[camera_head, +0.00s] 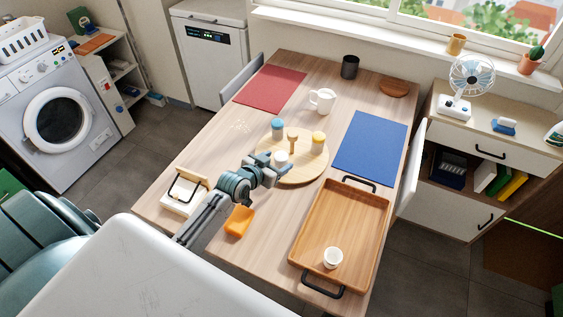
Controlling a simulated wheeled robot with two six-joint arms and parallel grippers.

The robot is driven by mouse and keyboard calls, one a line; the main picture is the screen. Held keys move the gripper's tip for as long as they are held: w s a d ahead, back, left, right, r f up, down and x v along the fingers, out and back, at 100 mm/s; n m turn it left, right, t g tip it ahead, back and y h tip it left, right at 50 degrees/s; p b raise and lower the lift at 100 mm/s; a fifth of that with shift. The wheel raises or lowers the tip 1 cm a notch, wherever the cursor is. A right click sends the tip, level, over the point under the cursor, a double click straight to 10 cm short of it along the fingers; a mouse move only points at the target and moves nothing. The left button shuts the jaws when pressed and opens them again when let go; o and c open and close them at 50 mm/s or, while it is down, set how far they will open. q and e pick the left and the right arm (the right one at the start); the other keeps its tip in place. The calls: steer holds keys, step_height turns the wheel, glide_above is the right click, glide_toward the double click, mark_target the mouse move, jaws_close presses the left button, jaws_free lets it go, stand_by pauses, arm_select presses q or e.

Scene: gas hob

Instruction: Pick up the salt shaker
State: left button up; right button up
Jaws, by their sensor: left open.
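A round wooden board (305,172) on the table carries several small items. One is a jar with a blue top (277,129), one a jar with a yellow top (318,143), and between them is a wooden peg or knob (293,139). A small white item (281,156) sits at the board's near side. Which of these is the salt shaker I cannot tell for sure. My left gripper (283,168) is open at the board's near left edge, right by the white item. Whether they touch is unclear. My right gripper is not in view.
A wooden tray (361,208) with black handles holds a white cup (333,257). A blue mat (371,142), a red mat (268,88), a white mug (322,100) and a dark cup (349,67) stand farther off. An orange item (239,221) lies by my left arm.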

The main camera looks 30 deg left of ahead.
arm_select(q)
steer(key=p+x, duration=0.1)
steer(key=x, duration=0.2)
steer(key=shift+w+d+r, duration=0.1)
steer(key=shift+w+d, duration=0.05)
steer(key=shift+w, duration=0.1)
steer(key=shift+w+f, duration=0.35)
steer(key=shift+w, duration=0.15)
steer(key=c, duration=1.1)
steer(key=shift+r, duration=0.1)
